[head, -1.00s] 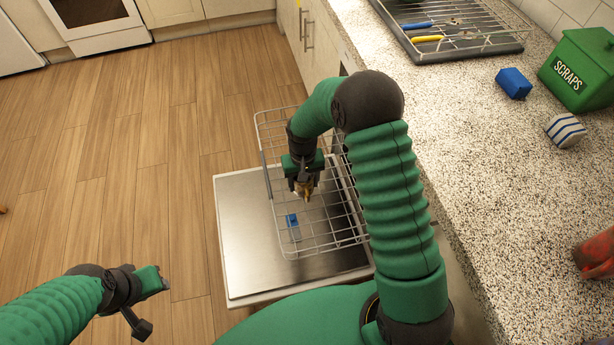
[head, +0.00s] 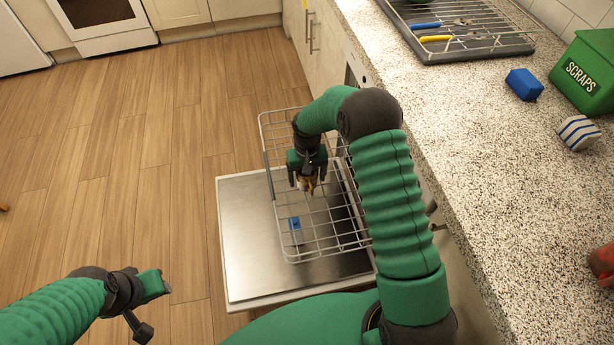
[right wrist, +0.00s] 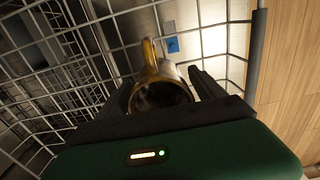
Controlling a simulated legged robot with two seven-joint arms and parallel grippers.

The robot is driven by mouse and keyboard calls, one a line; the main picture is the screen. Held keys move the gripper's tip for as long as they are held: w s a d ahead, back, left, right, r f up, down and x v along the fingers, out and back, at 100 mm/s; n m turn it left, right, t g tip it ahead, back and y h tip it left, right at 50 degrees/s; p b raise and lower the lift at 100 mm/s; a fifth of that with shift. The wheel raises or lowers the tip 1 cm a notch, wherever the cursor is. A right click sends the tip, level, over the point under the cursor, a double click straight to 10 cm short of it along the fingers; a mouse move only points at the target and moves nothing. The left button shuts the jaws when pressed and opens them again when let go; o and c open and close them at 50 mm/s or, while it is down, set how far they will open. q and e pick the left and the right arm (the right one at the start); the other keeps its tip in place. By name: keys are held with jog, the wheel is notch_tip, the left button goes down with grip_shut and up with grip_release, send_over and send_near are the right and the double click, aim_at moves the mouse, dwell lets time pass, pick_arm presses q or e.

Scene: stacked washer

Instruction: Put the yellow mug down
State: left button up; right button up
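The yellow mug (right wrist: 155,68) is in the wire dishwasher rack (head: 283,257), its handle pointing away from the wrist camera and its dark opening toward it. My right gripper (right wrist: 162,88) is around the mug, with one finger on each side; the fingers look spread, with a little room beside the mug. In the head view only a small part of the mug (head: 309,186) shows below my right gripper (head: 308,180). My left gripper (head: 150,310) is at the lower left, over the floor, far from the rack; its fingers are not clear.
The open dishwasher door (head: 245,240) lies under the rack. The counter (head: 480,180) at right holds a blue sponge (head: 524,84), a striped item (head: 579,132), a green scraps bin (head: 588,75) and a drying rack (head: 480,47).

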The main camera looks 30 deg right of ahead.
jog(key=shift+r, duration=0.1)
notch_tip(320, 180, up, 12)
jog(key=p, duration=0.4)
jog(key=s+a+r+n+t, duration=0.1)
jog(key=s+a+r, duration=0.2)
jog(key=s, duration=0.6)
jog(key=s+a+r+n+t, duration=0.1)
jog(key=s+a+r, duration=0.2)
jog(key=s, duration=0.7)
jog(key=shift+s+a+r+n+t, duration=0.15)
jog(key=shift+s+a+n+t, duration=0.15)
jog(key=shift+a+n, duration=0.15)
